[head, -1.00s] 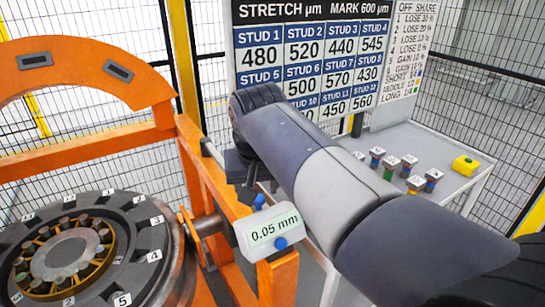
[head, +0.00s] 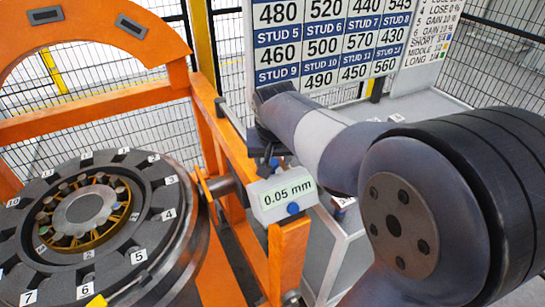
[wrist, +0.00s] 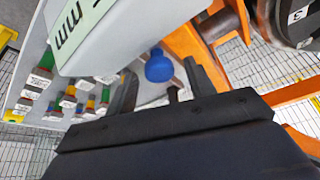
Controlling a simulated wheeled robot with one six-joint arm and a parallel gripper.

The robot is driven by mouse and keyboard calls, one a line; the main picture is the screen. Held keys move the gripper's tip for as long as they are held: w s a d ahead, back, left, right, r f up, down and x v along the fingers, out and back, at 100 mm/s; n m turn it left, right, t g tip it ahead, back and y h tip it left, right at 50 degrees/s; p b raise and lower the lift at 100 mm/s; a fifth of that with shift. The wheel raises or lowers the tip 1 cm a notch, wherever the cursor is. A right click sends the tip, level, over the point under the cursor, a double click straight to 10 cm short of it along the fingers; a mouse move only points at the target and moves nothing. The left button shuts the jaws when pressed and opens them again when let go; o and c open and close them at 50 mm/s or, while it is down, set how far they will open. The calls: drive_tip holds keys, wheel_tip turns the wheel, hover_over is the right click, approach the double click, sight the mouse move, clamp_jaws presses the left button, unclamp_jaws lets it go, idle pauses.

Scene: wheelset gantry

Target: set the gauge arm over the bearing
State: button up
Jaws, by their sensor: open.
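The gauge (head: 283,195) is a pale box reading 0.05 mm at the end of an orange frame post in the head view. A blue knob (head: 293,208) shows on its front. The bearing (head: 85,208), with brass-coloured cage and rollers, sits inside the dark numbered ring at left; the gauge box is to its right, not over it. My gripper (head: 268,160) is just behind and above the gauge. In the wrist view my gripper (wrist: 160,78) is open, with a blue knob (wrist: 158,66) between or just beyond its fingers, beside the gauge box (wrist: 110,35).
The orange gantry frame (head: 240,155) stands between the ring and the white table (head: 415,105). Several coloured studs (wrist: 68,100) stand on the table in the wrist view. A stretch board (head: 335,45) and mesh fence stand behind. A yellow piece (head: 97,300) lies at the ring's near edge.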

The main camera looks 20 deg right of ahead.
clamp_jaws()
idle(0.6)
